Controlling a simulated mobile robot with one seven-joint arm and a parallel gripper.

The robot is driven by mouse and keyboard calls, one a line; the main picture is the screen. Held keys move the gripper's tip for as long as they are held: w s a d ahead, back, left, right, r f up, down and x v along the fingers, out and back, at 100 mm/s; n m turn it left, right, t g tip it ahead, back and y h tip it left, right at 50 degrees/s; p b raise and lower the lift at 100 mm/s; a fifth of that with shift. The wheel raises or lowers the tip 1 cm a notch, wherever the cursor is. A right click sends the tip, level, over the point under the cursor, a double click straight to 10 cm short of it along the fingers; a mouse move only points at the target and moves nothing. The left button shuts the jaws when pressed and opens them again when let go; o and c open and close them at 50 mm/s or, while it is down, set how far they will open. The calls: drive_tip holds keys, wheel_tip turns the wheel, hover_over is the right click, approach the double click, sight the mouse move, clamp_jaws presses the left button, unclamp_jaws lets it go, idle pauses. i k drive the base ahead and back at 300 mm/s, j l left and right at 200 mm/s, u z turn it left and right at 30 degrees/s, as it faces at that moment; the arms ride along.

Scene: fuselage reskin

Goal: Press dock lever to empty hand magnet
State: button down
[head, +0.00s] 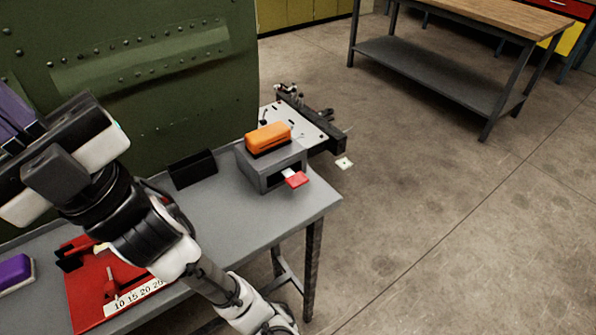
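The grey dock box (272,167) stands near the right end of the grey table. An orange block with a dark base (268,137), which looks like the hand magnet, rests on top of it. A red lever tab (296,179) on a pale stem sticks out of the dock's front. My gripper (28,135) is at the left edge, raised and well to the left of the dock, apart from the lever. Its tips are partly cut off by the frame edge. A purple thing (12,112) shows beside it; I cannot tell whether it is held.
A black open bin (192,169) sits left of the dock. A red tray marked with numbers (92,305) and a purple block (15,272) lie at the lower left. A green riveted panel (150,75) stands behind the table. A pale plate (300,124) is beyond the dock.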

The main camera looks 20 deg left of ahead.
sight(296, 181)
drive_tip(key=i+l, duration=0.15)
drive_tip(key=l, duration=0.2)
drive_tip(key=i+l, duration=0.2)
drive_tip(key=l, duration=0.15)
drive_tip(key=i+l, duration=0.15)
drive_tip(key=l, duration=0.25)
drive_tip(key=i+l, duration=0.15)
drive_tip(key=l, duration=0.2)
drive_tip(key=i+l, duration=0.15)
drive_tip(key=l, duration=0.2)
drive_tip(key=u, duration=2.25)
drive_tip(key=l, duration=0.1)
